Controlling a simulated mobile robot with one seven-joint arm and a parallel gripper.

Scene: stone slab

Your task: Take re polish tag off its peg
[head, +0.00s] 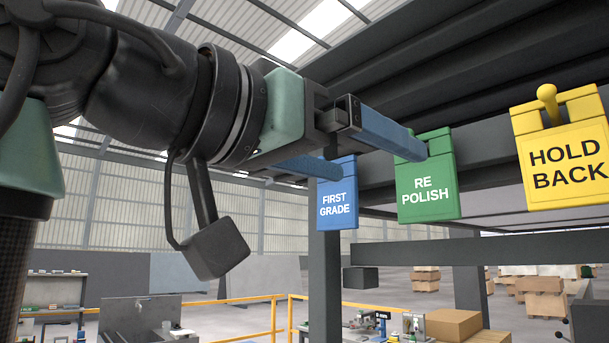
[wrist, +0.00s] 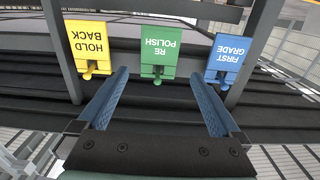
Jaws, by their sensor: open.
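The green RE POLISH tag (head: 428,190) hangs from the dark rail, and its peg is hidden behind my gripper in the head view. In the wrist view the tag (wrist: 161,40) shows upside down, with its green peg knob (wrist: 158,74) between the fingertip ends. My gripper (head: 374,156) is open and empty, its two blue fingers pointing at the rail. In the head view one finger overlaps the green tag's top left corner and the other overlaps the blue tag's top edge. In the wrist view the fingers (wrist: 160,80) straddle the green peg without visible contact.
The blue FIRST GRADE tag (head: 338,200) hangs to the left of the green one in the head view. The yellow HOLD BACK tag (head: 566,165) hangs to the right on a yellow peg. A dark upright post (head: 325,270) stands below the blue tag.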

